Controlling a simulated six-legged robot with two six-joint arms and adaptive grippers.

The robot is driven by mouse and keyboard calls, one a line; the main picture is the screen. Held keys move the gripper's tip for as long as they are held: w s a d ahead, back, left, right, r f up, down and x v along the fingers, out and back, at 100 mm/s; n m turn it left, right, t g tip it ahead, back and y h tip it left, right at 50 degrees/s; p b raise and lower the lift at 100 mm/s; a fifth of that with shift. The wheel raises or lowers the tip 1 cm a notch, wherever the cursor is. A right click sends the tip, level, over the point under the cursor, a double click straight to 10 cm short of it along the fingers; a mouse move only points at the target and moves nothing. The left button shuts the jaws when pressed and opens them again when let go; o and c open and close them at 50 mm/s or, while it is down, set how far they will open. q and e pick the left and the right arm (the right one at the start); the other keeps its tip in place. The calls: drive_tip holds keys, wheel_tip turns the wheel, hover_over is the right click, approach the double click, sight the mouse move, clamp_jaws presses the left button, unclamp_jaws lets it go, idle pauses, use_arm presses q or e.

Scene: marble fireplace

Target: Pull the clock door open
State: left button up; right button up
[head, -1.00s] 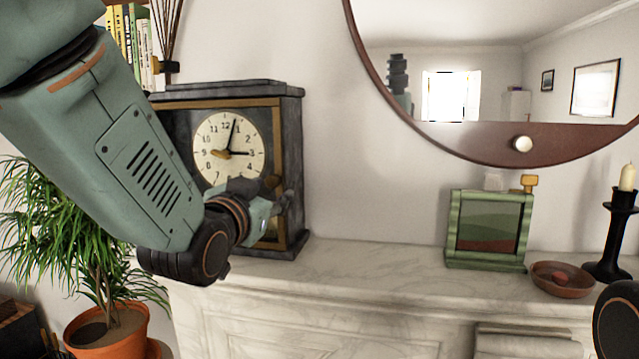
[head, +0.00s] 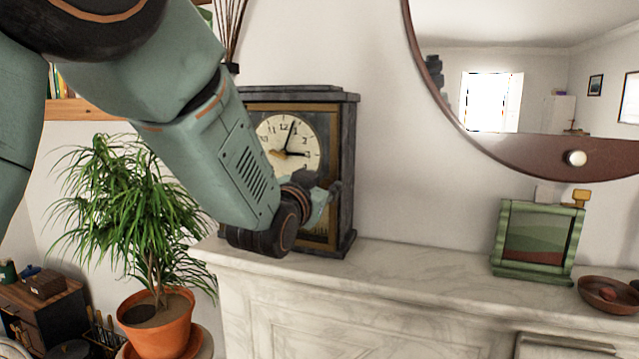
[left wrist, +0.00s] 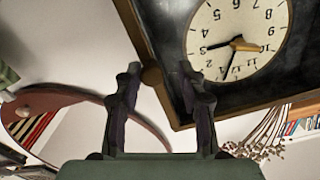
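The dark stone clock (head: 347,150) stands on the mantel with a cream dial (head: 302,140) and a gold-edged front. Its door looks shut. My left gripper (head: 328,192) is in front of the lower right of the clock front, partly hidden by its own wrist. In the left wrist view, which is upside down, my left gripper (left wrist: 160,82) has its two fingers well apart. The round brown door knob (left wrist: 151,77) shows between the fingertips, near the left finger; I cannot tell whether they touch. My right gripper is not in view.
The marble mantel (head: 420,265) is clear right of the clock up to a green picture frame (head: 500,245) and a brown bowl (head: 610,293). A round mirror (head: 455,125) hangs above. A potted plant (head: 160,325) stands left and below.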

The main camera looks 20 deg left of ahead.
use_arm(q)
drive_tip(key=shift+w+d+r, duration=0.15)
drive_tip(key=shift+d, duration=0.95)
drive_tip(key=c, duration=0.3)
drive_tip(key=shift+w+f, duration=0.2)
drive_tip(key=shift+w, duration=0.15)
drive_tip(key=shift+c, duration=0.8)
drive_tip(key=shift+w+a+f, duration=0.15)
drive_tip(key=shift+a+f, duration=0.05)
drive_tip(key=shift+a, duration=0.3)
drive_tip(key=shift+c, duration=0.7)
drive_tip(key=shift+a, duration=0.3)
clamp_jaws()
drive_tip(key=shift+s+d+r, duration=0.15)
drive_tip(key=shift+s+d, duration=0.15)
drive_tip(key=shift+d, duration=0.05)
drive_tip(key=shift+a, duration=0.2)
drive_tip(key=shift+w+d, duration=0.1)
drive_tip(key=shift+w, duration=0.1)
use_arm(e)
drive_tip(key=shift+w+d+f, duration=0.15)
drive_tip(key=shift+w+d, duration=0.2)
use_arm(q)
drive_tip(key=shift+s, duration=0.1)
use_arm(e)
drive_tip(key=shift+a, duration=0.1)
